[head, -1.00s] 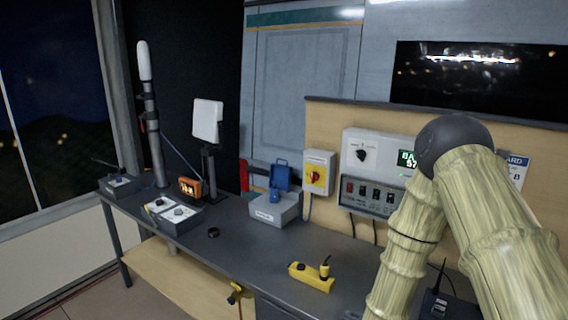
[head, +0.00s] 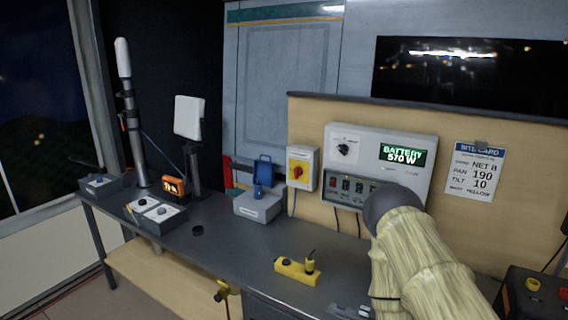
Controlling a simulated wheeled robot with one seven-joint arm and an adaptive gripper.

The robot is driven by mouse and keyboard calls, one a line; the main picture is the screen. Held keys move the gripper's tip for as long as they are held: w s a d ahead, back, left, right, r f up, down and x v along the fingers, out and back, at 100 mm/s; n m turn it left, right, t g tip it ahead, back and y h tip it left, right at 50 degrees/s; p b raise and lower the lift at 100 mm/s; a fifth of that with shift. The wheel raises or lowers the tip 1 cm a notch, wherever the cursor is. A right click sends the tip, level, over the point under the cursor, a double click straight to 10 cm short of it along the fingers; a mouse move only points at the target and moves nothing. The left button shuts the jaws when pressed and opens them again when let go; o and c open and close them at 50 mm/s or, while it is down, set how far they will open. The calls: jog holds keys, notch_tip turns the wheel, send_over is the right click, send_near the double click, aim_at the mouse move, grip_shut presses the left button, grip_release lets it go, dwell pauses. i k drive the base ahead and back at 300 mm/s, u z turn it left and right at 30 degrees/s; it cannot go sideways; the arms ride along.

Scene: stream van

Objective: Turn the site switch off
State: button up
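No label reading "site switch" is legible. A red rotary handle on a yellow plate (head: 298,170) sits on a light grey wall box at the middle of the head view. To its right, a grey wall panel (head: 344,194) carries a black rotary knob (head: 344,149), a green display (head: 403,153) reading "BATTERY 570 W", and a row of small rocker switches with one red. Which of these is the site switch, I cannot tell. My sleeved arm rises at the lower right and covers the panel's lower right corner. My gripper is not in view.
The dark bench (head: 235,240) holds a grey box with a blue lever (head: 262,190), a yellow socket block (head: 297,271), a knob box (head: 155,213) and an orange clock (head: 172,188). A site card (head: 474,172) hangs right. A dark box with coloured buttons (head: 533,285) stands lower right.

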aim_at(298, 172)
jog(key=z, duration=0.05)
jog(key=k, duration=1.25)
jog(key=u, duration=0.95)
jog(key=i, duration=0.85)
jog(key=u, duration=0.75)
jog(key=i, duration=1.05)
jog(key=z, duration=1)
jog(key=i, duration=0.7)
jog(key=z, duration=0.7)
